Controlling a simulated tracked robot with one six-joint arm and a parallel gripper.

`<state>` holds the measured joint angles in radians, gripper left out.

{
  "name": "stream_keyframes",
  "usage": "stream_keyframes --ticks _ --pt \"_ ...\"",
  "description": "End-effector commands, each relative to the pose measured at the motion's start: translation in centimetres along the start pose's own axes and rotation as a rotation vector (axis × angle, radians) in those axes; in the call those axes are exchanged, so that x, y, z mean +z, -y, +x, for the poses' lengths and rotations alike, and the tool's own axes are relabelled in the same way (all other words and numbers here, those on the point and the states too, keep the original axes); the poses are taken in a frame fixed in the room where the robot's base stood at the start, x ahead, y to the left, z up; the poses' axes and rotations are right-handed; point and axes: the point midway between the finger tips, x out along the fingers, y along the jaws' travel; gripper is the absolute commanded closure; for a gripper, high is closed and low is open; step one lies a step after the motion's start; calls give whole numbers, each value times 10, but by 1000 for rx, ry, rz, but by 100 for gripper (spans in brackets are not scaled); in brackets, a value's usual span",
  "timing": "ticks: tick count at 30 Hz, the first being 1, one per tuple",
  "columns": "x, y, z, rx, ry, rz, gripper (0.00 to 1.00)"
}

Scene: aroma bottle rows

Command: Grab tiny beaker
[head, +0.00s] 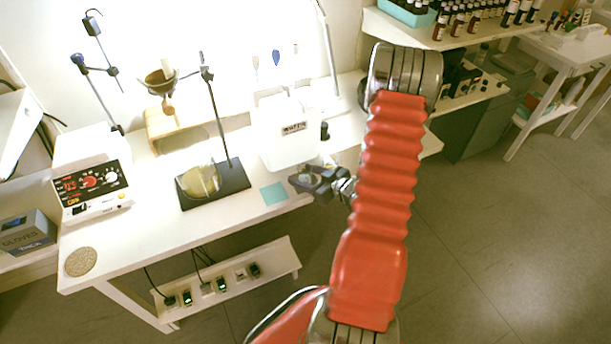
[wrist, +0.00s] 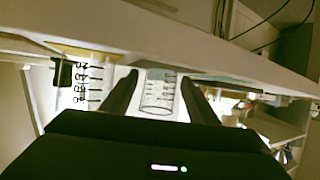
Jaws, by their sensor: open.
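In the wrist view, a small clear graduated beaker (wrist: 158,97) with dark marks stands between the two dark fingers of my gripper (wrist: 160,76). The fingers are apart, one on each side of it, and I cannot tell whether either touches the glass. In the head view, my gripper (head: 304,180) is low at the table's front edge, just right of the teal square. The small beaker is not clear in the head view, where the gripper largely covers that spot.
A larger graduated glass vessel (wrist: 92,85) is left of the fingers in the wrist view. In the head view, a white box (head: 285,140) stands behind my gripper, and a teal square (head: 273,193) and a dark stand base (head: 228,187) are to its left.

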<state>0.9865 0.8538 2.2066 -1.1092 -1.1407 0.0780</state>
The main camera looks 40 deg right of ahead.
Motion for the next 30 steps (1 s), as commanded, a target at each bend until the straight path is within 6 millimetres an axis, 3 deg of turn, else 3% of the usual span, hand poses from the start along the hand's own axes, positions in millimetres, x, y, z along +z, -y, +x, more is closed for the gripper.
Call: stream_keyframes --ticks 11,30 --pt "0 0 0 0 0 0 46" --pt "0 0 0 0 0 0 90"
